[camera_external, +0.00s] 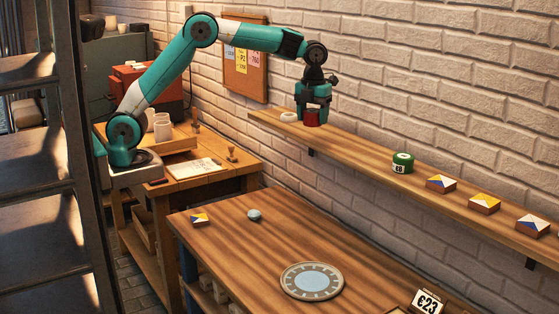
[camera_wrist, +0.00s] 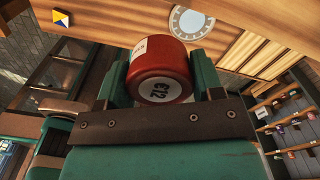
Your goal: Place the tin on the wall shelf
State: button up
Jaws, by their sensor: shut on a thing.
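A red tin (camera_external: 312,117) is between the fingers of my gripper (camera_external: 313,101), which is shut on it. In the wrist view, the red tin (camera_wrist: 160,68) has a white label on its side and a dark marking on its pale end, with a green finger on each side. The wall shelf (camera_external: 350,142) is a long wooden board along the brick wall. In the external view the tin appears at the far left part of the shelf. I cannot tell whether it touches the board or hangs just above it.
A green tin (camera_external: 402,162) and several patterned tiles (camera_external: 484,204) stand farther right. Bare board lies between. Below, the table (camera_external: 215,255) holds a plate (camera_external: 312,281), a small tile and a price sign (camera_external: 428,302).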

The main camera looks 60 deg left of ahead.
jog(key=p, duration=0.3)
send_over(331, 144)
jog(key=shift+s+a+f+p, duration=0.15)
jog(key=shift+f+p, duration=0.3)
jog(key=shift+f, duration=0.5)
notch_tip(331, 144, down, 4)
jog(key=shift+r+p, duration=0.15)
jog(key=shift+p, duration=0.9)
jog(key=shift+w+f+p, duration=0.2)
jog(key=shift+f+p, duration=0.35)
jog(key=shift+p, duration=0.05)
jog(key=shift+f, duration=0.2)
jog(key=o, duration=1)
jog(key=shift+f, duration=0.15)
